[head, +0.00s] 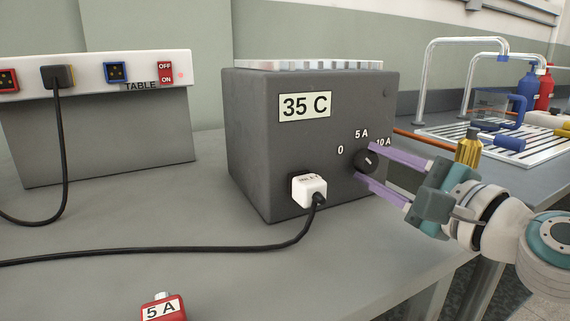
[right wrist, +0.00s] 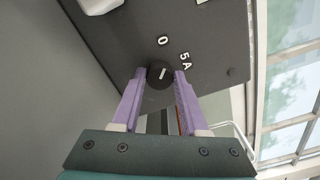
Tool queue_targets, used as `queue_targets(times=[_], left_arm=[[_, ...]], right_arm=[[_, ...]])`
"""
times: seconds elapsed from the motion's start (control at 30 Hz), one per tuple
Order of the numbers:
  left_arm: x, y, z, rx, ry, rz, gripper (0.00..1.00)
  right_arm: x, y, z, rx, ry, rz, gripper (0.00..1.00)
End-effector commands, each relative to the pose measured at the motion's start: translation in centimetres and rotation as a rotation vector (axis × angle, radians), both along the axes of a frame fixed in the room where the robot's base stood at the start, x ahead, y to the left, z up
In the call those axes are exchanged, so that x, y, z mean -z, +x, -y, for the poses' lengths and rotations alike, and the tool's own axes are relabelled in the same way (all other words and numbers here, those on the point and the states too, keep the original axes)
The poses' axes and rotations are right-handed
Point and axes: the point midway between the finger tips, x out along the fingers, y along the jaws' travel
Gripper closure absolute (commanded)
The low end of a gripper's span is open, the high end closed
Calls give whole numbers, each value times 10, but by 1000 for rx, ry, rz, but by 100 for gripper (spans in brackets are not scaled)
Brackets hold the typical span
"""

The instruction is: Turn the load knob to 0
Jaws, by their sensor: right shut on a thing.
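The load knob (head: 365,161) is a small round black knob on the front of a dark grey box (head: 258,150). Labels 0, 5 A and 10 A are set around it. My right gripper (head: 366,163) has its two purple fingers on either side of the knob and is shut on it. In the right wrist view the knob (right wrist: 159,76) sits between the fingertips of the gripper (right wrist: 160,72). A short white mark on it points up, seemingly between 0 and 5 A; its exact setting is hard to tell. My left gripper is out of view.
A white plug (head: 309,189) with a black cable sits on the box front, left of the knob. A red 5 A piece (head: 164,308) lies at the front. A socket panel (head: 110,72) stands at left. A gold-topped fitting (head: 468,148) shows just behind my gripper.

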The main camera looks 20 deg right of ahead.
Motion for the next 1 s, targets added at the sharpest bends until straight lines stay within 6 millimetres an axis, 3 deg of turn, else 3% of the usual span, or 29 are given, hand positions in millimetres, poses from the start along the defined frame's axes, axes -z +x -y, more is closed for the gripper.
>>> queue_targets(times=[0.4,0.97,1.0], left_arm=[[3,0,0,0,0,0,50],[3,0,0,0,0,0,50],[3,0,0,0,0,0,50]], right_arm=[[0,0,0,1,-205,17,100],[0,0,0,0,-240,20,100],[0,0,0,0,-240,20,55]])
